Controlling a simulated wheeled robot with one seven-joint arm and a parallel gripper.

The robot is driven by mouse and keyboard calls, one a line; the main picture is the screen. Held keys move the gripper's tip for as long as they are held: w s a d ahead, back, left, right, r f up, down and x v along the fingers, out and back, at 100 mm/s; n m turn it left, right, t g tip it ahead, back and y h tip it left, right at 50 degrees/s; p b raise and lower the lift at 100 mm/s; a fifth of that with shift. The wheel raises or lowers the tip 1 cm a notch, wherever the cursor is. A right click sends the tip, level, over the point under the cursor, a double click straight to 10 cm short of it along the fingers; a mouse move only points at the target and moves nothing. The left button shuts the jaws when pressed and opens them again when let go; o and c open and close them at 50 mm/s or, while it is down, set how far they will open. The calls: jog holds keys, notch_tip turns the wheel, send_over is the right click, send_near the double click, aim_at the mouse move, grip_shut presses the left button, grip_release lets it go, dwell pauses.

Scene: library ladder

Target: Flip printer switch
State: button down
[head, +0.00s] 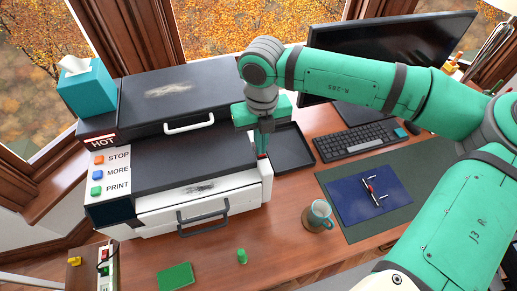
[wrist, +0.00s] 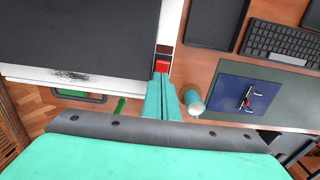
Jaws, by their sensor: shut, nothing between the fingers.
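The printer (head: 185,160) is a large black and white machine on the left of the desk. Its side panel has STOP, MORE and PRINT buttons (head: 97,174). A red switch (wrist: 163,66) sits in a dark slot on the printer's right edge in the wrist view; only a bit of red (head: 262,156) shows in the head view. My gripper (head: 263,150) is shut and empty, pointing down at that edge. In the wrist view its fingertips (wrist: 162,78) are right beside the switch and partly cover it. I cannot tell whether they touch it.
A black tray (head: 296,150) lies right of the printer, with a keyboard (head: 352,140) beyond it. A teal tissue box (head: 88,92) stands back left. A power strip (head: 103,266) is front left.

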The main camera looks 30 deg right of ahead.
notch_tip(320, 180, up, 7)
jog(key=shift+f, duration=0.2)
dwell(0.6)
jog(key=shift+w, duration=0.1)
dwell(0.4)
